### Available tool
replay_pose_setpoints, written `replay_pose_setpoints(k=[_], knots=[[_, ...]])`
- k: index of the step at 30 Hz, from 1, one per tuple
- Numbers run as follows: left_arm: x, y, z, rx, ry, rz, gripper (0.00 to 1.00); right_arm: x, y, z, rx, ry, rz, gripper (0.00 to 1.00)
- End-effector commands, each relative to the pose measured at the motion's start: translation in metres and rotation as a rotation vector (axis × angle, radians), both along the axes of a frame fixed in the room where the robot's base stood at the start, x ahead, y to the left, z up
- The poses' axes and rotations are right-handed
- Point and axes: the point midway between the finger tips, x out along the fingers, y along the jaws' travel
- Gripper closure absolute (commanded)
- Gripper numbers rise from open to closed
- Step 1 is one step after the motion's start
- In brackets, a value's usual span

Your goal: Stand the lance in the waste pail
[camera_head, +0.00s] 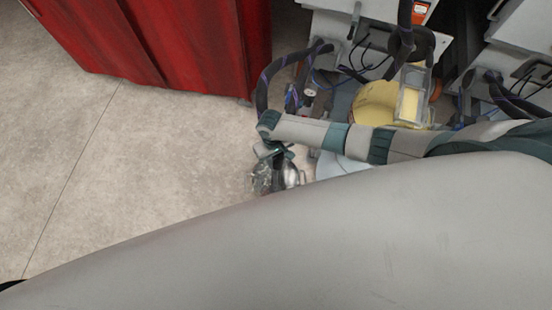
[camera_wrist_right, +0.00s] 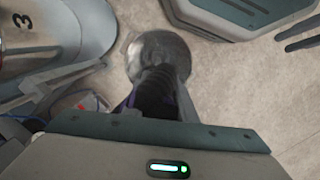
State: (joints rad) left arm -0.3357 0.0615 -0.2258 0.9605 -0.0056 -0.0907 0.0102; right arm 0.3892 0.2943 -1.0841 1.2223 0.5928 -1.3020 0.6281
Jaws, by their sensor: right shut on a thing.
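My right gripper (camera_head: 272,150) reaches in from the right in the head view, above the floor. In the right wrist view it (camera_wrist_right: 157,110) is shut on a black ribbed grip (camera_wrist_right: 155,90), which I take to be the lance. Beyond the grip is a round, shiny silver part (camera_wrist_right: 158,55). The silver part also shows just below the gripper in the head view (camera_head: 275,180). I cannot tell whether it belongs to the lance. I cannot make out the waste pail for certain. My left gripper is not in view.
A red panelled cabinet or curtain (camera_head: 165,45) stands at the upper left. Grey machine units with dark hoses (camera_head: 365,45) and a yellow round part (camera_head: 378,103) are behind my arm. A grey container marked 3 (camera_wrist_right: 85,30) is at the wrist view's upper left. Floor at left is clear.

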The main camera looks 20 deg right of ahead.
Motion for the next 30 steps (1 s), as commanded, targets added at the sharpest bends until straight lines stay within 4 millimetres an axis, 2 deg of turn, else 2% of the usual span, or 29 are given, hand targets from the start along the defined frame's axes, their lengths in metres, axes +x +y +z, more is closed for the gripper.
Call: replay_pose_setpoints(k=[28, 29, 30], knots=[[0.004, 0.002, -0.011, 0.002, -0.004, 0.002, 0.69, 0.000, 0.001, -0.022, 0.001, -0.001, 0.000, 1.00], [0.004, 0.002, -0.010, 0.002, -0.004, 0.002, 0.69, 0.000, 0.001, -0.021, 0.001, -0.001, 0.000, 0.70], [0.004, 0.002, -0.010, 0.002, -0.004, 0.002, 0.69, 0.000, 0.001, -0.021, 0.001, -0.001, 0.000, 0.61]])
